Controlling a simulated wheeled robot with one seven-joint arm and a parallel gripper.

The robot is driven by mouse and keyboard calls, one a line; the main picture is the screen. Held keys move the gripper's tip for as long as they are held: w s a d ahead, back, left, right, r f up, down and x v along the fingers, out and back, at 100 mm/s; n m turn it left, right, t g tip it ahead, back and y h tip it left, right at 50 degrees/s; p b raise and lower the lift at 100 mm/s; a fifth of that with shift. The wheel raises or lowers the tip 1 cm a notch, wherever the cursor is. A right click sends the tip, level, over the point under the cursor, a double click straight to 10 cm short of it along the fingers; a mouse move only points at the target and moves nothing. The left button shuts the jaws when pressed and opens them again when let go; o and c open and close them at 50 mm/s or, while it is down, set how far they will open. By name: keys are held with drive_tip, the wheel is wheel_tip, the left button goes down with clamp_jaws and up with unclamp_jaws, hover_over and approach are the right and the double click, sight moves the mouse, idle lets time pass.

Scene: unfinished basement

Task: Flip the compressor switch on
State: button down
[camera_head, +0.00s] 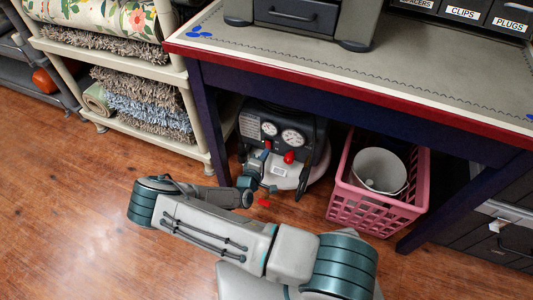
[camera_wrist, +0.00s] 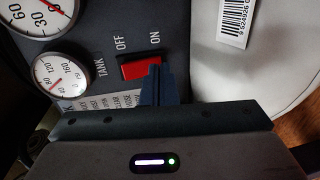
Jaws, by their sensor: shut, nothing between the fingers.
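The compressor (camera_head: 310,150) stands on the floor under the workbench, with a dark panel, two round gauges and a pale tank. In the wrist view its red rocker switch (camera_wrist: 136,68) sits on the panel, between the printed words OFF and ON. My gripper (camera_wrist: 158,75) is shut and empty, its dark blue fingertips overlapping the ON-side end of the switch. I cannot tell whether they touch it or which way the rocker is tilted. In the head view my gripper (camera_head: 262,160) is in front of the panel's lower left.
A pink crate (camera_head: 372,212) holding a white bucket (camera_head: 379,170) stands to the right of the compressor. A beige shelf (camera_head: 185,85) with rolled rugs is at the left. The workbench (camera_head: 420,75) overhangs the compressor. The wooden floor (camera_head: 70,200) at the left front is clear.

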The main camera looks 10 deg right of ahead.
drive_tip(key=s+a+f+p, duration=0.1)
drive_tip(key=s+a+p, duration=0.2)
drive_tip(key=s+a, duration=0.4)
drive_tip(key=s, duration=0.3)
drive_tip(key=shift+s+a+f+p, duration=0.15)
drive_tip(key=shift+s+f+p, duration=0.2)
drive_tip(key=shift+s+f, duration=0.05)
